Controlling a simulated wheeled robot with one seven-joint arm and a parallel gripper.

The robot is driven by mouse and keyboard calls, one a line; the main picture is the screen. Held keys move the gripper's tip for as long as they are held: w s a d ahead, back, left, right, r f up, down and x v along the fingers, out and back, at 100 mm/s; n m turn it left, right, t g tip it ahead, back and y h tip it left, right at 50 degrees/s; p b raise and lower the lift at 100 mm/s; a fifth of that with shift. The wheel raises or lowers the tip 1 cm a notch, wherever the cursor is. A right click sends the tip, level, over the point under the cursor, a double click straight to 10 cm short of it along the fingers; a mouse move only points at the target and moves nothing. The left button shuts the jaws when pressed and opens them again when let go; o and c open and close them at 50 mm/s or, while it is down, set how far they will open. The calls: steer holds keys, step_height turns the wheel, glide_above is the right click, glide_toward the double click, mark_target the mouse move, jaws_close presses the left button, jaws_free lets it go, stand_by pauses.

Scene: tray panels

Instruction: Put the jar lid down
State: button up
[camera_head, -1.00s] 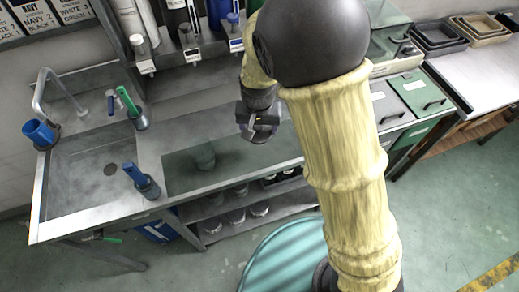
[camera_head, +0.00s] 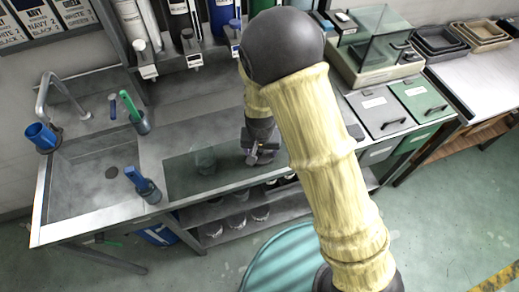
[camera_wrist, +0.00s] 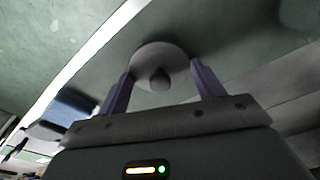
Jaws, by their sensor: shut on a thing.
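The jar lid (camera_wrist: 160,57), a round grey disc with a small knob, is between my two gripper fingers in the wrist view. My gripper (camera_head: 258,152) is shut on it, low over the right part of the dark green mat (camera_head: 183,181). It also shows in the wrist view (camera_wrist: 160,80). I cannot tell whether the lid touches the mat. A clear glass jar (camera_head: 205,161) stands upright on the mat, left of my gripper and apart from it. In the head view the lid is too small to make out clearly.
A sink (camera_head: 85,190) with a blue cup (camera_head: 40,135) and upright blue-and-green-handled tools is at the left. Dispenser bottles (camera_head: 182,20) hang behind. Grey and green lidded bins (camera_head: 378,110) stand right. Jars sit on the shelf below. The mat's left part is clear.

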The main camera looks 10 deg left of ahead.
mark_target(260, 158)
steer(key=shift+f, duration=0.2)
steer(key=shift+s+r, duration=0.1)
steer(key=o, duration=0.9)
steer(key=shift+o, duration=0.2)
step_height(260, 158, up, 12)
steer(key=s, duration=0.1)
steer(key=shift+s, duration=0.15)
steer(key=shift+d, duration=0.1)
